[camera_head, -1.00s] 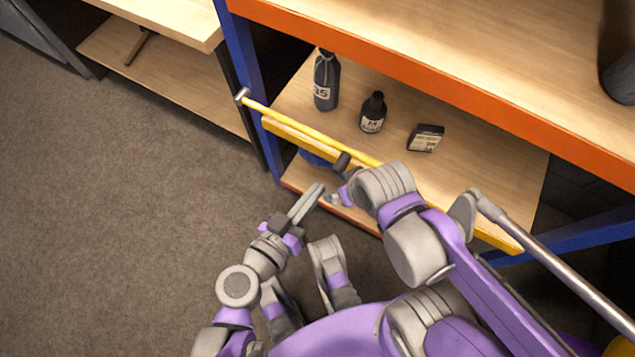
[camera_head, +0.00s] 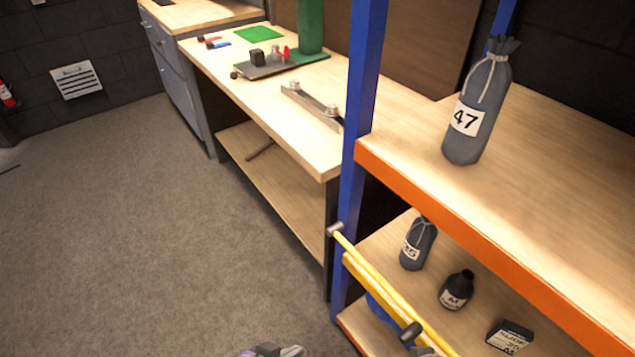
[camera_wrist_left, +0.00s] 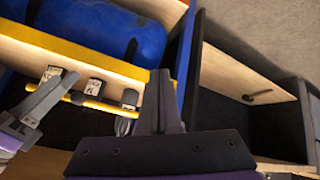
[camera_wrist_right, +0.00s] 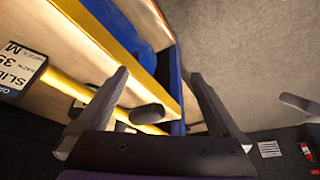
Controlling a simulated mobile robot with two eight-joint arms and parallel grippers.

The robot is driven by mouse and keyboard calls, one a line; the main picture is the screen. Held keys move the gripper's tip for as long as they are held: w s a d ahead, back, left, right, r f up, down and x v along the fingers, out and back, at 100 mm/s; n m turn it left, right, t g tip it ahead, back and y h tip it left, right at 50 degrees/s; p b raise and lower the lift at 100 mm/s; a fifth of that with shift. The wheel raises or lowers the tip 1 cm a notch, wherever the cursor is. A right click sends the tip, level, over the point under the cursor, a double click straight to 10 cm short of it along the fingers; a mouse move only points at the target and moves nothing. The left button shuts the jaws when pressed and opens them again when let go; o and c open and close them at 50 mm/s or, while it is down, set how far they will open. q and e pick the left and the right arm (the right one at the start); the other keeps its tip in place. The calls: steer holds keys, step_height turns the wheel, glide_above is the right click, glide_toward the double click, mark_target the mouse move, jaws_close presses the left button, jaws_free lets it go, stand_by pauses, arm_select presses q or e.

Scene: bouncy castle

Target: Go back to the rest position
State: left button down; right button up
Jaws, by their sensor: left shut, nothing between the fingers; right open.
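My left gripper (camera_head: 280,351) just shows at the bottom edge of the head view. In the left wrist view its fingers (camera_wrist_left: 160,100) are together with nothing between them. My right gripper (camera_wrist_right: 158,92) is open in the right wrist view, fingers spread. The dark knob (camera_wrist_right: 147,113) of the yellow bar appears between the fingers there, but I see no grip on it. In the head view only a grey bit of my right arm shows by the yellow bar (camera_head: 385,292) at the bottom edge; its gripper is hidden there.
A workbench (camera_head: 270,95) stands behind. Open grey floor (camera_head: 150,230) lies left.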

arm_select(q)
steer(key=s+a+n+g+y, duration=0.15)
steer(key=a+n+y, duration=0.3)
steer(key=a, duration=0.75)
step_height(320, 180, up, 26)
steer(key=a+t+p, duration=0.1)
steer(key=p, duration=2.1)
steer(key=shift+w+f+y, duration=0.15)
steer(key=shift+w+y, duration=0.05)
steer(key=shift+y, duration=0.25)
arm_select(e)
step_height(320, 180, up, 25)
steer(key=w+t, duration=0.1)
steer(key=shift+w, duration=0.25)
arm_select(q)
steer(key=shift+s+m, duration=0.1)
steer(key=shift+m, duration=0.15)
